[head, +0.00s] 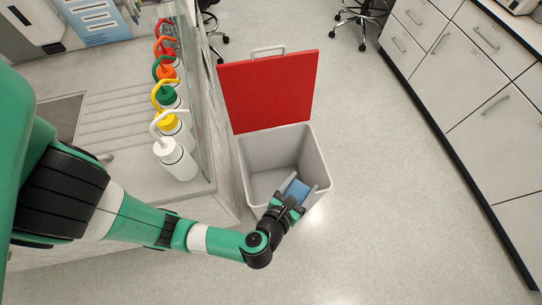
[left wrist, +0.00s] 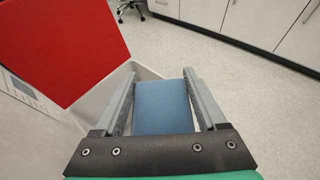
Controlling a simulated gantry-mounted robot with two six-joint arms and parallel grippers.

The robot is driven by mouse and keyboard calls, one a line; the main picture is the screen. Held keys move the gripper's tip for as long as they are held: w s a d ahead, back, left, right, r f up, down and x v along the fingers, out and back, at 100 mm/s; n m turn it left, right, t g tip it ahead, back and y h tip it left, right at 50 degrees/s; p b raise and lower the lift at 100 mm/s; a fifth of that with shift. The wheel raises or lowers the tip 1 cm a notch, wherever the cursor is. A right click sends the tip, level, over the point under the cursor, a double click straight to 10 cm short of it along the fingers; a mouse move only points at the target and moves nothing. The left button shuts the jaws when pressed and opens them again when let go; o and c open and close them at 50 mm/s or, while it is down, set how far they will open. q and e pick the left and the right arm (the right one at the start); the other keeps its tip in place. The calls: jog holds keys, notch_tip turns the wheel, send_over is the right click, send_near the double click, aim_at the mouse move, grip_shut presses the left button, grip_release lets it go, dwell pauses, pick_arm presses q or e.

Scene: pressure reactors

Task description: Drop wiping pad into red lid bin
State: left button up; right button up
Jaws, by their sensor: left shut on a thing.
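The blue wiping pad (head: 297,191) is between the fingers of my left gripper (head: 303,190), which is shut on it. In the left wrist view the pad (left wrist: 162,107) sits between the two grey fingers. The grey bin (head: 262,158) stands on the floor with its red lid (head: 268,88) raised open at the back. In the head view my left gripper and the pad overlap the bin's front right part. The exact height of the pad relative to the rim is hard to tell. The lid (left wrist: 62,45) also shows in the left wrist view. My right gripper is not in view.
A counter (head: 110,100) with a sink is at the left, with several wash bottles (head: 175,158) beside a clear panel next to the bin. Drawer cabinets (head: 490,90) line the right side. Open floor (head: 390,200) lies between bin and cabinets. Wheeled chairs (head: 358,15) stand at the back.

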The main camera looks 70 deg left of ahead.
pick_arm(q)
jog(key=w+a+f+n+g+y+b, duration=0.35)
jog(key=a+f, duration=0.25)
jog(key=f, duration=0.4)
jog(key=a+f+n+g+y+b, duration=0.1)
jog(key=a+f+n+g+b, duration=0.35)
jog(key=a, duration=0.65)
jog(key=a+f+n+g+y+b, duration=0.1)
jog(key=a+f+n+g+b, duration=0.1)
jog(key=a+f+b, duration=0.75)
jog(key=b, duration=0.1)
jog(key=a+f+b, duration=0.1)
jog(key=b, duration=0.1)
jog(key=shift+w+a+f, duration=0.15)
jog(key=shift+w+f, duration=0.15)
jog(key=o, duration=1.2)
jog(key=shift+o, duration=0.2)
